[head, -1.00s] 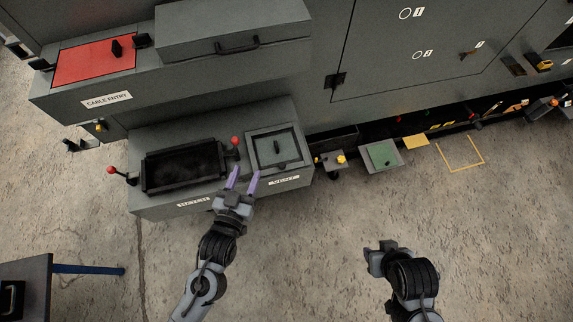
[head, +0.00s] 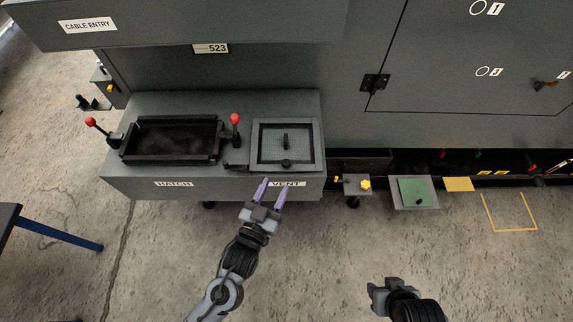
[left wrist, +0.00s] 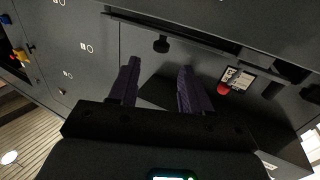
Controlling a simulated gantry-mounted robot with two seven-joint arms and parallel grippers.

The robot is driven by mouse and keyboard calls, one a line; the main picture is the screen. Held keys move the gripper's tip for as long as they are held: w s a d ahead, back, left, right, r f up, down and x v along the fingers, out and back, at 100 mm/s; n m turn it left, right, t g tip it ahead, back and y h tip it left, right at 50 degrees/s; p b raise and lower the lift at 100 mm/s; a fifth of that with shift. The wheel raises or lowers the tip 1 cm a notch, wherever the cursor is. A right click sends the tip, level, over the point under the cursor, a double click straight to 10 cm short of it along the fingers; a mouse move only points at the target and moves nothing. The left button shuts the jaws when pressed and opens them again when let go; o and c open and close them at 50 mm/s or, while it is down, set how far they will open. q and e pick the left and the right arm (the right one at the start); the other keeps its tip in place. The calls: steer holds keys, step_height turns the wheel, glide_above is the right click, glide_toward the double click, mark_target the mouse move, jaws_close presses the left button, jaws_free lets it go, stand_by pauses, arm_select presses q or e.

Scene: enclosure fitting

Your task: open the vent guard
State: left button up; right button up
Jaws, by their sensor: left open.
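The vent guard (head: 267,150) is a square grey-framed mesh panel on top of the low ledge, above the VENT label (head: 286,184). It lies flat and closed. A dark upright handle (head: 285,140) stands at its middle and a dark knob (head: 286,163) sits at its front edge. My left gripper (head: 273,186) is open and empty, with its purple fingers just below the guard's front edge in the head view, by the label. Its fingers also show spread in the left wrist view (left wrist: 157,72). My right gripper (head: 381,291) is at the bottom right, its jaw state unclear.
Small fixtures, including a green plate (head: 412,190), lie to the right. A blue-legged table (head: 75,236) is at left. The floor in front is open.

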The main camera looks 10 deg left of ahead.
mark_target(284, 167)
arm_select(q)
steer(key=b+x, duration=0.1)
steer(key=x, duration=0.6)
steer(key=shift+w+b, duration=0.3)
steer(key=shift+w, duration=0.15)
steer(key=shift+w+d, duration=0.1)
steer(key=shift+w, duration=0.6)
jaws_close()
